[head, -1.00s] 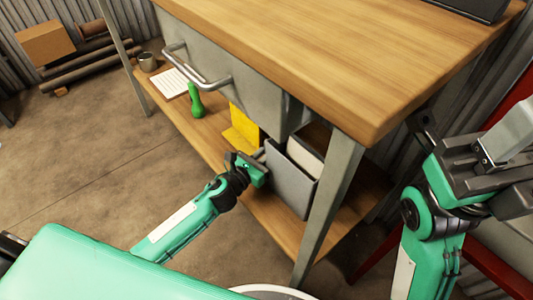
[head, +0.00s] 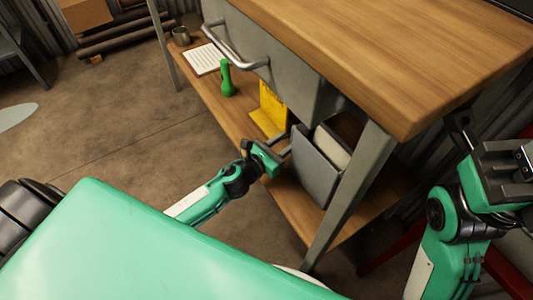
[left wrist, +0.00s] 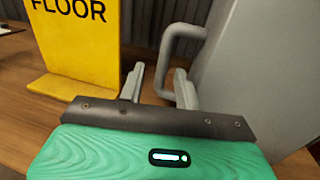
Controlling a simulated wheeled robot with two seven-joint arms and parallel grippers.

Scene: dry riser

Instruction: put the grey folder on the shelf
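The grey folder (head: 315,172) stands upright on the wooden lower shelf (head: 290,205) under the workbench, near its front leg. In the left wrist view the folder (left wrist: 245,70) fills the right side, with a grey loop handle (left wrist: 164,65) sticking out toward the left. My left gripper (head: 286,147) is at the folder's left edge. In the left wrist view its fingers (left wrist: 158,87) are apart, and the loop comes down between them; I see no clear contact. My right gripper (head: 507,172) is at the right edge, away from the folder; its fingertips are not clear.
A yellow floor sign (head: 271,105) stands just left of the folder. A green bottle (head: 227,80), white paper (head: 203,60) and a metal cup (head: 181,36) are farther along. A pale object (head: 333,147) is behind the folder. The bench leg (head: 350,190) stands close on the right.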

